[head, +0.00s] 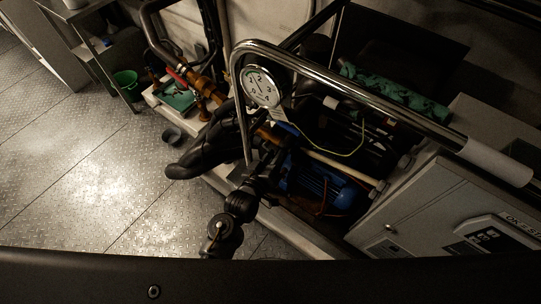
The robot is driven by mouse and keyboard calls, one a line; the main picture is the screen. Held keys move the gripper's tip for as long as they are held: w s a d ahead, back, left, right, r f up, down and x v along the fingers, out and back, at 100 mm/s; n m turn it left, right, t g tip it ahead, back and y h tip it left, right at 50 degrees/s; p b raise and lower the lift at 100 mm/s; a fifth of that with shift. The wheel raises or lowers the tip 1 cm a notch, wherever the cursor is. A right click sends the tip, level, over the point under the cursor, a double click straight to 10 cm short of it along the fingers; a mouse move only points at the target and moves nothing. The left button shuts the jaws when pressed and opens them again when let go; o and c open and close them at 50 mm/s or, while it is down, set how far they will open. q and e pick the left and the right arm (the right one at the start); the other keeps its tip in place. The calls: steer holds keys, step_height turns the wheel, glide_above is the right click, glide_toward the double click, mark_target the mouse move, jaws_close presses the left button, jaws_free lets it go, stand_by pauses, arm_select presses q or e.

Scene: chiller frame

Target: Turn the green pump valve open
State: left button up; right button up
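A small green part (180,101) lies beside the copper and brass pipework (203,88) at the left end of the chiller frame. I cannot tell whether it is the green pump valve, and no other green handle shows clearly. The blue pump motor (320,186) sits low inside the frame. My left gripper (264,160) is over the frame's front edge, left of the blue motor and below the gauge. Its fingers are dark and blend with the black parts behind, so their opening is unclear. My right gripper does not show.
A round gauge (262,87) hangs by a bent metal rail (345,87) crossing above the frame. A black bent shape (197,155) is left of my gripper. A grey control cabinet (425,208) stands right. A green bucket (125,79) is far left. The left floor (75,190) is mostly clear.

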arm_select(q)
steer(key=b+v, duration=0.1)
steer(key=v, duration=1)
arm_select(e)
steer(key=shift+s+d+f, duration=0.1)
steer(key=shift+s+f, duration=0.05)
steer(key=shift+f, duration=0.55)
